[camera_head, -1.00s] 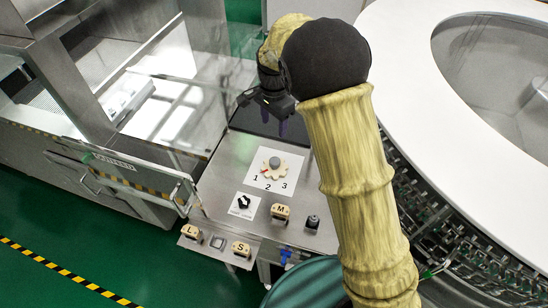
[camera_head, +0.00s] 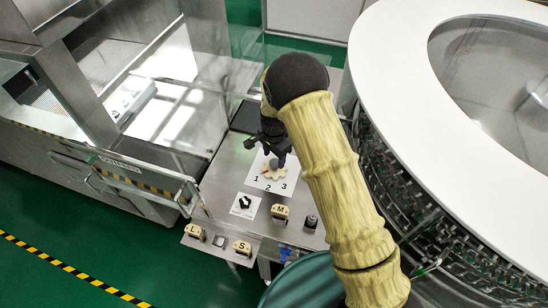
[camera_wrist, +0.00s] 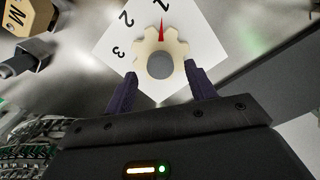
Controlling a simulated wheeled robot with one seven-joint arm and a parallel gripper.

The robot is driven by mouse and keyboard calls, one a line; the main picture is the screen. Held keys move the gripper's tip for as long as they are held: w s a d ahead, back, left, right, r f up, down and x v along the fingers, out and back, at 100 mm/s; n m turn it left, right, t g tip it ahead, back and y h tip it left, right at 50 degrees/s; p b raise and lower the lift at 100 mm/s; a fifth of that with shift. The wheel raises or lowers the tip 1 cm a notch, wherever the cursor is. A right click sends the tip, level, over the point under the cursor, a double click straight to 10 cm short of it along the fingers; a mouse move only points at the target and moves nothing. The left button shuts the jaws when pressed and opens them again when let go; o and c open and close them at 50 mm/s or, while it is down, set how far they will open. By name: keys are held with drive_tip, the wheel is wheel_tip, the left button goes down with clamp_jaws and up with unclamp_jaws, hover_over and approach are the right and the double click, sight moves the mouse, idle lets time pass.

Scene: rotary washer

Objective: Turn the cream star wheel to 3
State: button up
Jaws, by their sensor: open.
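The cream star wheel (camera_head: 275,172) with a grey round hub sits on a white card marked 1, 2 and 3 on the metal panel. In the wrist view the wheel (camera_wrist: 160,52) lies flat, and its red pointer (camera_wrist: 162,30) points at the 1. My gripper (camera_wrist: 162,85) is open, with one dark finger on each side of the wheel's near edge, and nothing is held. In the head view my gripper (camera_head: 277,158) is just above the wheel and hides part of it. I cannot tell whether the fingers touch the wheel.
A black knob (camera_head: 244,202) on a white card is nearer the front. Cream blocks marked M (camera_head: 280,211), L (camera_head: 194,230) and S (camera_head: 242,247) and a dark knob (camera_head: 311,221) stand around it. The large white ring (camera_head: 400,60) is close on the right.

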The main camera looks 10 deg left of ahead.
sight(275, 166)
drive_tip(key=shift+f, duration=1.3)
drive_tip(key=c, duration=1)
drive_tip(key=shift+o, duration=0.2)
